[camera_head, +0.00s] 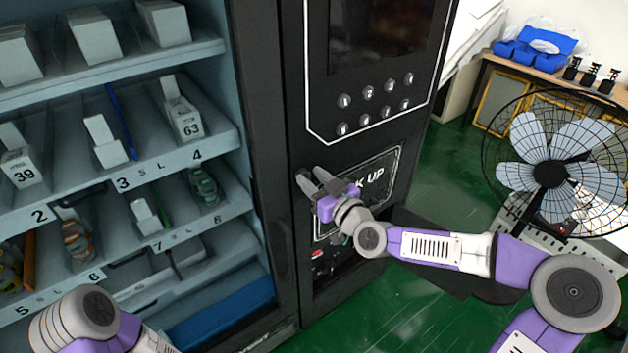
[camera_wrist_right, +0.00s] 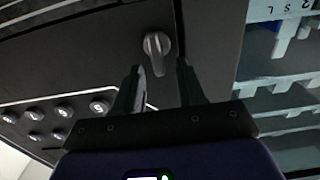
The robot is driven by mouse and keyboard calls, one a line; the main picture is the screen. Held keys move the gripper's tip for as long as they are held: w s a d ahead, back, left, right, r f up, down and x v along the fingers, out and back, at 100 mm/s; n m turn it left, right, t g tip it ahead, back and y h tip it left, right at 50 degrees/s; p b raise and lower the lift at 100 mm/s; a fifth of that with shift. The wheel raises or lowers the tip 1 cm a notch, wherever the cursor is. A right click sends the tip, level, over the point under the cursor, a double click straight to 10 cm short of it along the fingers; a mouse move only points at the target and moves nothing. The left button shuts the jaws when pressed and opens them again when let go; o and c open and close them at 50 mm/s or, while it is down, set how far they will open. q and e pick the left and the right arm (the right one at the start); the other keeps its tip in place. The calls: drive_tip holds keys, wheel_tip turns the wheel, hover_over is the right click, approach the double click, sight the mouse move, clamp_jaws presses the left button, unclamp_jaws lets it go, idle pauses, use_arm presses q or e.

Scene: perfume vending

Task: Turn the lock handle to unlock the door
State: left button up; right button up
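The lock handle (camera_wrist_right: 157,46) is a small grey knob on the dark door frame, seen in the right wrist view. It lies just ahead of and between the fingertips of my right gripper (camera_wrist_right: 159,68), with its lower end near the left finger; I cannot tell whether they touch. In the head view my right gripper (camera_head: 310,176) is at the dark machine front, left of the PICK UP panel, fingers apart and empty. The fingers mostly hide the handle there. The shelved door side (camera_head: 262,120) stands at left. Only a left arm link shows at the lower left; its gripper is out of view.
Shelves with several boxes and bottles (camera_head: 185,118) fill the left. A button keypad (camera_head: 368,93) sits above my right gripper, also seen in the wrist view (camera_wrist_right: 62,110). A standing fan (camera_head: 550,173) is close to my right arm. Green floor (camera_head: 455,170) is open behind.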

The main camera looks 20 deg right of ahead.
drive_tip(key=shift+c, duration=0.4)
clamp_jaws()
